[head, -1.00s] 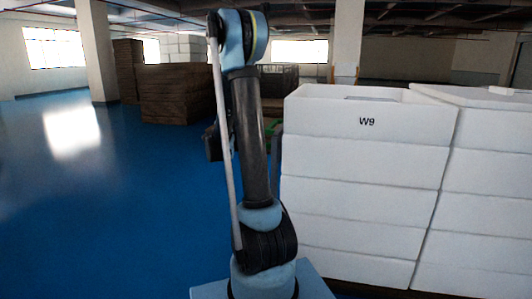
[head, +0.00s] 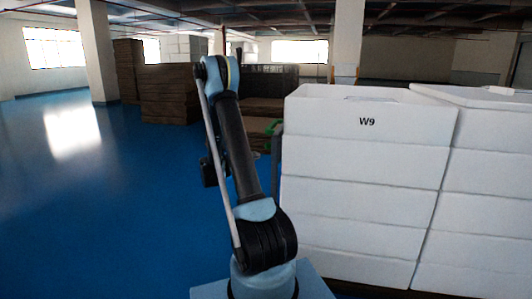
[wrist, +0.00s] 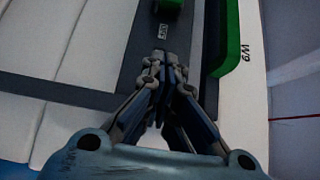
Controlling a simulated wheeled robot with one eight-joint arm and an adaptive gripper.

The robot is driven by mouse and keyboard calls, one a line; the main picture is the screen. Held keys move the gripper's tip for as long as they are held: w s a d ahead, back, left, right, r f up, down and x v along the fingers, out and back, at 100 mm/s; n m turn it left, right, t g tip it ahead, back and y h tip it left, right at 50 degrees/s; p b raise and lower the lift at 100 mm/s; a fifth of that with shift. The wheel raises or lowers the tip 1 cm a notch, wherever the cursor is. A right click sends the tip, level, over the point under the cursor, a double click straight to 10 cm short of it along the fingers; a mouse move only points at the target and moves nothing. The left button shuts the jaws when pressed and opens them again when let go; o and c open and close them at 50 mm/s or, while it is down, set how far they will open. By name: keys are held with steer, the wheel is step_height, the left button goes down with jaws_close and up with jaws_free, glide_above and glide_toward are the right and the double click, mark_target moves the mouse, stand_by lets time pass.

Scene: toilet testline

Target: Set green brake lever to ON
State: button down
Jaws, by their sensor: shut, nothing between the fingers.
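My gripper (wrist: 165,62) is shut and empty in the wrist view. Its fingertips point up the picture, over a dark grey strip (wrist: 150,75). Just beyond the tips a small label (wrist: 163,31) with pale lettering lies on the strip; I cannot read it. I cannot tell which green part is the brake lever. In the head view a small green part (head: 272,128) shows behind my arm.
White stacked boxes (head: 365,150) marked W9 stand close on the right of my arm in the head view. Brown stacks (head: 175,95) and a pillar (head: 95,50) are further back. The blue floor (head: 70,200) on the left is clear.

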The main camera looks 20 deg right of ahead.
steer(key=w+d, duration=0.6)
steer(key=d, duration=0.3)
steer(key=shift+w+d, duration=0.3)
stand_by(0.3)
